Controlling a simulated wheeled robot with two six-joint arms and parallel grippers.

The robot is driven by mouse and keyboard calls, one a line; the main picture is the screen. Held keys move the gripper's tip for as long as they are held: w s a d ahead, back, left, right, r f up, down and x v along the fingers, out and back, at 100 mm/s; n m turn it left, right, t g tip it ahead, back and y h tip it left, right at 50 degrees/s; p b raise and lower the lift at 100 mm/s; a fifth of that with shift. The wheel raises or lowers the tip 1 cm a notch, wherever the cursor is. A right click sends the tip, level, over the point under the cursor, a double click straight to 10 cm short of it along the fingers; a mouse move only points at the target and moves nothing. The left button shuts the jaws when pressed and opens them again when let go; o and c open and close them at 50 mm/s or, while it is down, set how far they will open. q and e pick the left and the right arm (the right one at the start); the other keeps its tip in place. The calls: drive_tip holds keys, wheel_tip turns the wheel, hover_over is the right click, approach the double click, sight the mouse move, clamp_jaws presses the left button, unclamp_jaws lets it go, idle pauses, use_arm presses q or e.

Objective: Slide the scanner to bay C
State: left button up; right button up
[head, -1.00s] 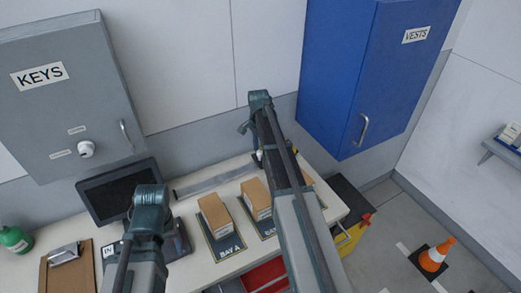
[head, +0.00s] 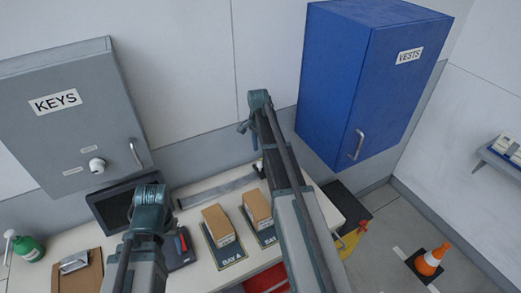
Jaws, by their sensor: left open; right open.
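The scanner cannot be clearly made out. A small dark and white piece (head: 258,166) shows at the right end of a metal rail (head: 215,187) on the bench, partly behind my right arm, and I cannot tell whether it is the scanner. The BAY A mat (head: 229,253) carries a cardboard box (head: 218,225). The second bay mat (head: 267,237) carries another box (head: 258,208). Bay C is hidden behind my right arm. My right arm reaches up over the bench and its fingers are hidden. My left arm stands at the lower left, its fingers also hidden.
A dark monitor (head: 112,207) stands behind my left arm, with a red item (head: 182,241) beside it. Grey KEYS (head: 70,125) and blue VESTS (head: 360,85) cabinets hang above.

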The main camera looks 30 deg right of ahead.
wheel_tip(320, 180, up, 7)
drive_tip(key=p, duration=0.6)
drive_tip(key=shift+w+r, duration=0.15)
